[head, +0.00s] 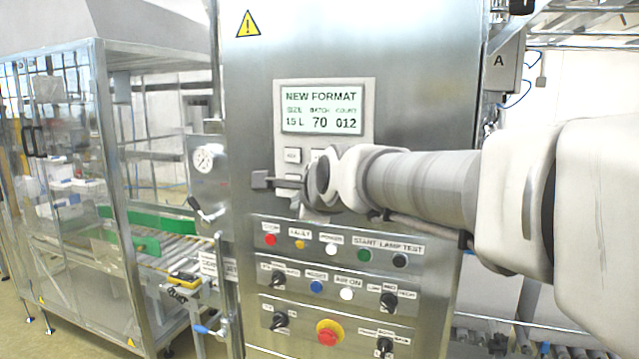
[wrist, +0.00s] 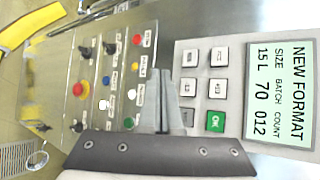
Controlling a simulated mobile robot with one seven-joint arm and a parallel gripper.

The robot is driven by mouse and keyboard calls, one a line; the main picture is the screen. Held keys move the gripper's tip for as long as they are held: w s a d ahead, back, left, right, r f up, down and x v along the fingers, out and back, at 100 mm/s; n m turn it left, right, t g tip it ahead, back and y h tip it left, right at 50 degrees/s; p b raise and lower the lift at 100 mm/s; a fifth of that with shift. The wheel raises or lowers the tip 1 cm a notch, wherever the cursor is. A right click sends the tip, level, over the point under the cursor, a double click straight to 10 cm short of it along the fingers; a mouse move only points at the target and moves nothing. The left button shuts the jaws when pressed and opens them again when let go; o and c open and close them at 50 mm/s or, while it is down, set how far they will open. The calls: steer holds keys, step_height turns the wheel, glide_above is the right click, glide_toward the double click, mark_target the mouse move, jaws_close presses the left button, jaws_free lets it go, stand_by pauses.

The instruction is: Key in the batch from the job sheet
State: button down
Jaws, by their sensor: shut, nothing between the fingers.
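The panel display (head: 321,109) reads NEW FORMAT, SIZE 15 L, BATCH 70, COUNT 012; it also shows, turned sideways, in the wrist view (wrist: 280,92). Beside it is a keypad of pale keys (wrist: 219,56) with a green OK key (wrist: 215,121). In the head view my arm hides most of the keypad; a pale key (head: 292,156) shows. My gripper (head: 258,180) is shut and empty in front of the panel. In the wrist view its fingertips (wrist: 163,74) appear beside the keypad, towards the button rows. Contact cannot be told. I cannot identify a job sheet.
Below the keypad are rows of buttons and selector switches, with a red emergency stop (head: 328,332) on yellow. A pressure gauge (head: 204,158) and valve handle stand left of the cabinet. A glazed machine (head: 70,150) with a conveyor stands further left.

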steer(key=shift+w, duration=0.15)
steer(key=w+d+b, duration=0.3)
steer(key=w, duration=0.5)
stand_by(0.3)
steer(key=shift+w, duration=0.1)
stand_by(1.9)
steer(key=shift+w+d, duration=0.15)
steer(key=shift+w, duration=0.15)
steer(key=shift+w+d, duration=0.15)
steer(key=shift+w, duration=0.2)
stand_by(0.7)
stand_by(0.3)
steer(key=shift+s+a, duration=0.25)
steer(key=shift+s, duration=0.45)
